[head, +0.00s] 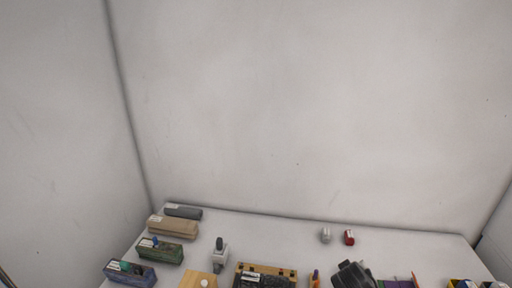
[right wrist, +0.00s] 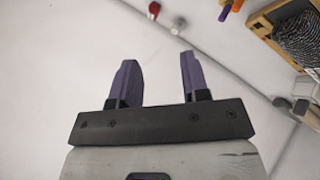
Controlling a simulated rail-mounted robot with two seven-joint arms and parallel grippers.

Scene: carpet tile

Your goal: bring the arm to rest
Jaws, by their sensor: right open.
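My right gripper (right wrist: 158,65) shows in the right wrist view with its two purple fingers spread apart. Nothing is between the fingers, and they touch no object. Pale surface shows behind them. In the head view, a dark shape (head: 352,275) is cut off by the bottom edge; I cannot tell whether it is part of my right arm. My left gripper is in neither view.
A wooden tray (head: 284,270) with dark contents stands at the bottom middle; it also shows in the right wrist view (right wrist: 262,22). A red item (head: 349,238) and a whitish one (head: 326,235) stand near the back wall. Several boxes, including a green one (head: 168,254), line the left.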

